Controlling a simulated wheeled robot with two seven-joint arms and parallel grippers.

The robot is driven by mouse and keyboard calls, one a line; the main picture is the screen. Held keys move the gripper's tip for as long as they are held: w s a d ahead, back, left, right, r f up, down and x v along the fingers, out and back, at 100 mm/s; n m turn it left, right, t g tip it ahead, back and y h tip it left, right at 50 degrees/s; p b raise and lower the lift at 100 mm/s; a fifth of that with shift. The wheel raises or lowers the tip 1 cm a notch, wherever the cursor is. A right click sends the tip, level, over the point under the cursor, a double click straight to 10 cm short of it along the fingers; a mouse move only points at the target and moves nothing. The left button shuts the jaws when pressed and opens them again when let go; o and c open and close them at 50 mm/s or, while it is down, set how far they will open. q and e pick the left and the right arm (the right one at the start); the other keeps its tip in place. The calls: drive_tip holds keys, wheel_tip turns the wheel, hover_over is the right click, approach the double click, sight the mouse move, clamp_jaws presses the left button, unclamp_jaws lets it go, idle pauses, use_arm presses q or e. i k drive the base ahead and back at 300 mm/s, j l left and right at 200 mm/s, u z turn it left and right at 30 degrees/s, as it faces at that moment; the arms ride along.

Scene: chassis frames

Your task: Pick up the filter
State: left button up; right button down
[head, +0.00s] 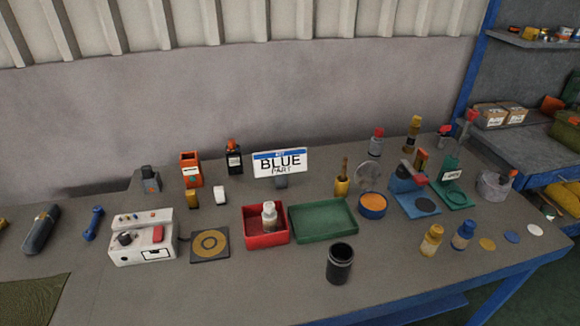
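I cannot tell for certain which thing is the filter. A black cylinder (340,264) stands upright near the front edge of the bench, right of centre; its top looks dark and round. A dark grey capsule-shaped thing (40,231) lies at the far left. A round, pale mesh-like disc (367,177) stands at the back, behind an orange-topped blue tin (372,205). Nothing touches the black cylinder. Neither of my grippers is in view.
Bottles (432,240) stand right. The front middle has free room.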

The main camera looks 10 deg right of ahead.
sight(464, 234)
drive_tip(key=k+z, duration=0.15)
drive_tip(key=z, duration=1.2)
